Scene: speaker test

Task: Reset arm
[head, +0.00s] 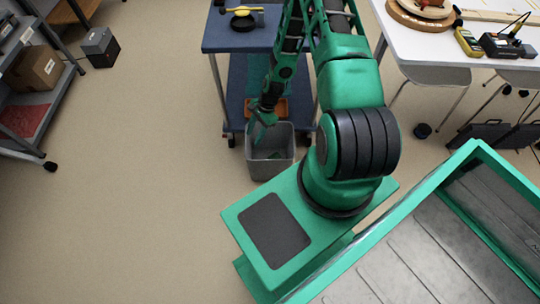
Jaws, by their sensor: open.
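My gripper (264,117) is at the end of my green arm, pointing down over the far left rim of a grey bin (270,168). The bin stands on the floor in front of a blue cart. The gripper's fingers are small and dark in this view. I see nothing held between them. The arm is bent, with its upper links reaching up past the top edge of the picture. Something greenish shows inside the bin, but I cannot tell what it is.
The blue cart (233,41) carries a yellow-handled tool (242,10). A white table (432,46) with tools stands at the upper right. A grey shelf with a cardboard box (36,69) is at the left, near a dark box (100,47). The floor at left is clear.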

